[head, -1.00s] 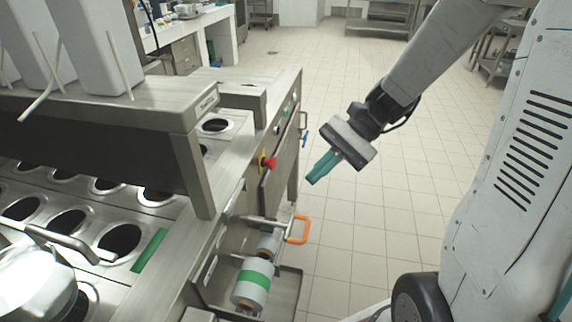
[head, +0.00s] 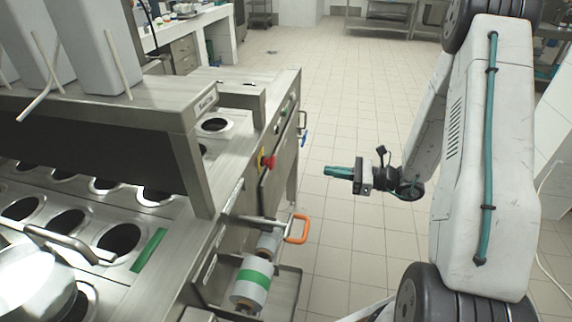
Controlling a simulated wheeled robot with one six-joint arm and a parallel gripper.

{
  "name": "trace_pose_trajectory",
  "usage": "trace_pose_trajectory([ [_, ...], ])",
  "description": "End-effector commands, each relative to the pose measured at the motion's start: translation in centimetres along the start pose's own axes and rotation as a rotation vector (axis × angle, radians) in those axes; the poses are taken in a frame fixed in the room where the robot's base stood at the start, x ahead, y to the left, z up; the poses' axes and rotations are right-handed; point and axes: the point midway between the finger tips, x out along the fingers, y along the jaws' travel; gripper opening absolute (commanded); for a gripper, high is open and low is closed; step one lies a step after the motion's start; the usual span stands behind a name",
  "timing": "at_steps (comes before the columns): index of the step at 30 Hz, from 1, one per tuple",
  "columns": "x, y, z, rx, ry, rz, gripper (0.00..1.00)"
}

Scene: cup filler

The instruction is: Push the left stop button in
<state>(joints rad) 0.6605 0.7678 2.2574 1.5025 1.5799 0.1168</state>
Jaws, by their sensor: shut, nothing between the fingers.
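A red stop button (head: 270,161) on a yellow base sticks out from the side of the steel cup filler (head: 228,185). My gripper (head: 326,170) has teal fingers, shut and empty. It points left toward the machine's side, at about the button's height in the picture. A clear gap shows between the fingertips and the button, and the gripper touches nothing.
An orange-handled lever (head: 298,229) juts out below the button, above film rolls (head: 251,284). Small green buttons (head: 285,112) and a blue-ended part (head: 304,138) are farther along the side. The tiled floor (head: 335,85) is open.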

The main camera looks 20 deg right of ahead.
Motion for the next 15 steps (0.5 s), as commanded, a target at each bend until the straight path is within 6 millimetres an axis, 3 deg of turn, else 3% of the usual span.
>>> trace_pose_trajectory([
  [8,1.5,0.1,0.0,-0.001,0.001,0.005,0.0],
  [15,6.4,0.2,0.0,-0.001,0.002,0.009,0.0],
])
